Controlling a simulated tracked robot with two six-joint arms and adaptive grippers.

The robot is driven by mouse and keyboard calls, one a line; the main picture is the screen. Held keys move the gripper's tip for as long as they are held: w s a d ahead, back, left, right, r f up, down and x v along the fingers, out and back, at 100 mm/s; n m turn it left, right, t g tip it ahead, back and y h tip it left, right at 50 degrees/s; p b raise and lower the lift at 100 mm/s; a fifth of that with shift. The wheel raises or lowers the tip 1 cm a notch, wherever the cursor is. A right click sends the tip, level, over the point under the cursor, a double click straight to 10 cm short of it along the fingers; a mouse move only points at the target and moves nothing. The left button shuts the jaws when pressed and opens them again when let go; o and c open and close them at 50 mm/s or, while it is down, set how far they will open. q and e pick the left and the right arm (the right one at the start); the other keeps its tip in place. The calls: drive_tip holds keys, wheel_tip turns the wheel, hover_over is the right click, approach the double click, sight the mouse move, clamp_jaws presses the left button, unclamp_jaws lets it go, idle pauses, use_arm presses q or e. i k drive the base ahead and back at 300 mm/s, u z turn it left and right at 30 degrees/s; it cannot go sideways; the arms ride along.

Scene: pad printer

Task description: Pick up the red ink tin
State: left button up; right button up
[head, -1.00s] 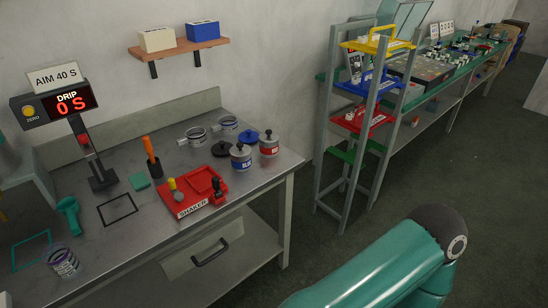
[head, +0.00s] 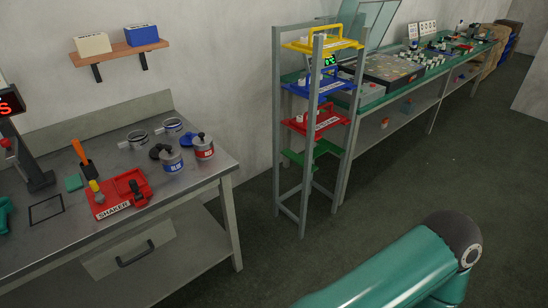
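The red ink tin (head: 204,148) is a small metal can with a red label and a dark knob on its lid. It stands upright near the right end of the grey workbench (head: 75,225), just right of the blue ink tin (head: 172,161). One of my green arm links shows at the lower right, well away from the tin. Neither gripper is in view.
A red shaker (head: 118,193) sits left of the tins. A grey rack (head: 303,180) with coloured trays stands right of the bench. Dark floor (head: 260,255) lies open between bench and my arm.

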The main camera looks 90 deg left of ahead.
sight(203, 153)
drive_tip(key=z, duration=0.2)
drive_tip(key=i, duration=0.7)
drive_tip(key=u, duration=2.05)
drive_tip(key=i, duration=0.25)
drive_tip(key=u, duration=2.05)
drive_tip(key=i, duration=0.45)
drive_tip(key=z, duration=0.25)
drive_tip(key=k, duration=0.45)
drive_tip(key=u, duration=0.1)
drive_tip(key=i, duration=0.25)
drive_tip(key=u, duration=0.05)
